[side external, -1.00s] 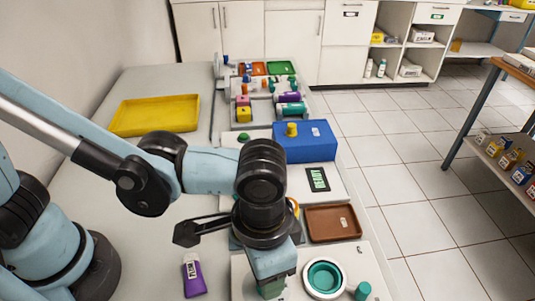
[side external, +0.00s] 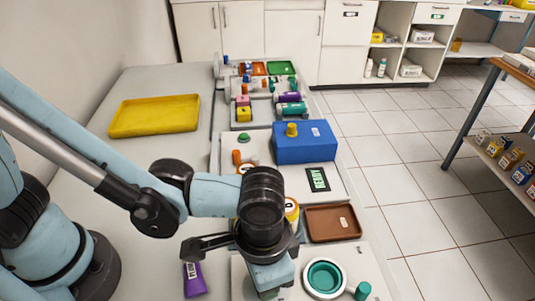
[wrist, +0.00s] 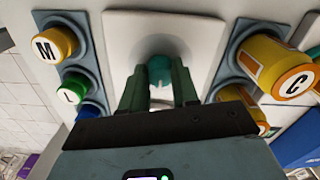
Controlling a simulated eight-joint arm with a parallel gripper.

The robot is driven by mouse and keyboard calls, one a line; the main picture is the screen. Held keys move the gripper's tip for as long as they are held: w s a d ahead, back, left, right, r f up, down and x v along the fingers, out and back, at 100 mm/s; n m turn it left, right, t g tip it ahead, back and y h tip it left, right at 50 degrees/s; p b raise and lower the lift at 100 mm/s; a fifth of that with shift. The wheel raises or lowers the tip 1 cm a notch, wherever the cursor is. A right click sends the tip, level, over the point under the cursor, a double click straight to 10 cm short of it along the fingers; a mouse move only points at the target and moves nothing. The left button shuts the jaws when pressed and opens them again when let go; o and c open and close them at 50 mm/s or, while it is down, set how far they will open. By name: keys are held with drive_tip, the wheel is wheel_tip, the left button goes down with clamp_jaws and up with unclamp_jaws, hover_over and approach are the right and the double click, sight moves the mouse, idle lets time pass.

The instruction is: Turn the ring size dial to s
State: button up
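In the wrist view a teal round knob (wrist: 160,70) stands on a white panel (wrist: 200,30); it looks like the dial, but no "s" mark shows. My gripper (wrist: 160,92) points at it, its two green fingers apart, one on each side of the knob. I cannot tell whether they touch it. In the side view my gripper (side external: 268,288) is low at the bottom, and the arm hides the knob. Left of the panel are a yellow cap marked M (wrist: 54,43), a green cap marked L (wrist: 72,90) and a partly hidden blue cap (wrist: 88,113).
Orange-yellow cylinders, one marked C (wrist: 293,85), stand right of the panel. A white ring with a teal inside (side external: 325,278) and a brown tray (side external: 333,223) lie right of my gripper. A blue box (side external: 305,145) stands farther back.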

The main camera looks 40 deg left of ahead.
clamp_jaws()
drive_tip(key=shift+m, duration=0.3)
drive_tip(key=m, duration=0.3)
drive_tip(key=shift+m, duration=0.3)
drive_tip(key=shift+w+a+m, duration=0.1)
drive_tip(key=shift+m, duration=1.8)
drive_tip(key=o, duration=0.8)
unclamp_jaws()
drive_tip(key=shift+o, duration=0.2)
drive_tip(key=shift+r, duration=0.1)
